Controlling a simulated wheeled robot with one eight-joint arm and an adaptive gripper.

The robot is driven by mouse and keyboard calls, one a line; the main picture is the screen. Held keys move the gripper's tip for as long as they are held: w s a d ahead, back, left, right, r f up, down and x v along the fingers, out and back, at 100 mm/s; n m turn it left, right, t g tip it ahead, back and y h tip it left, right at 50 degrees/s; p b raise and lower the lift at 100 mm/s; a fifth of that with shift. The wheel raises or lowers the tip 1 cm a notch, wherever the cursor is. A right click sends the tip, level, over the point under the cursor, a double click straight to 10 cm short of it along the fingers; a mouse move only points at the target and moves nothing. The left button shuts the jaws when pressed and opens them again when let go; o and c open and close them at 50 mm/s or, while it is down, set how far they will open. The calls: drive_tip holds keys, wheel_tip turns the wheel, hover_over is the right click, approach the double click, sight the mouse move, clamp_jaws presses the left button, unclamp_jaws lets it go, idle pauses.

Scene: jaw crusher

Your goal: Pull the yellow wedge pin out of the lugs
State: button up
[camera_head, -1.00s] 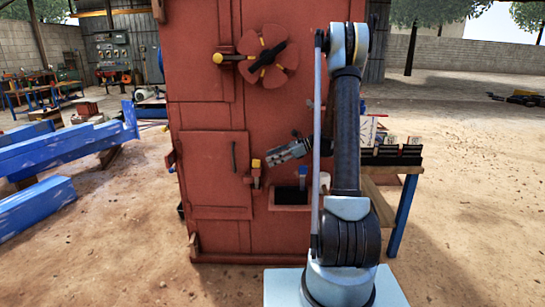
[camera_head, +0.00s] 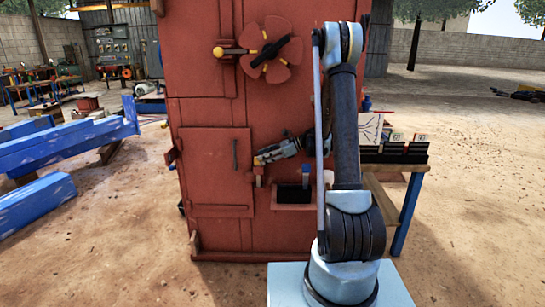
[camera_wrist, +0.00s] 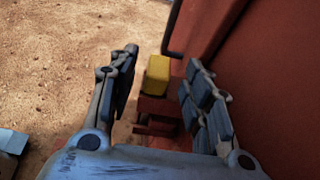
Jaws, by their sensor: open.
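The yellow wedge pin (camera_wrist: 157,74) stands upright in the red lugs (camera_wrist: 157,108) beside the red machine wall in the wrist view. Its yellow head lies between my two fingers, with a gap on each side, and nothing is gripped. My gripper (camera_wrist: 158,82) is open. In the head view my gripper (camera_head: 260,158) is at the right edge of the small red door (camera_head: 215,172), just above the lugs (camera_head: 258,181), and largely hides the pin's head there.
A red fan-shaped wheel (camera_head: 270,50) and a yellow-knobbed latch (camera_head: 219,51) sit higher on the machine. A dark tray with a blue-topped item (camera_head: 305,170) is close to the right of the lugs. A bench (camera_head: 400,172) stands at right. The ground in front is clear.

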drive_tip(key=shift+x, duration=0.9)
clamp_jaws()
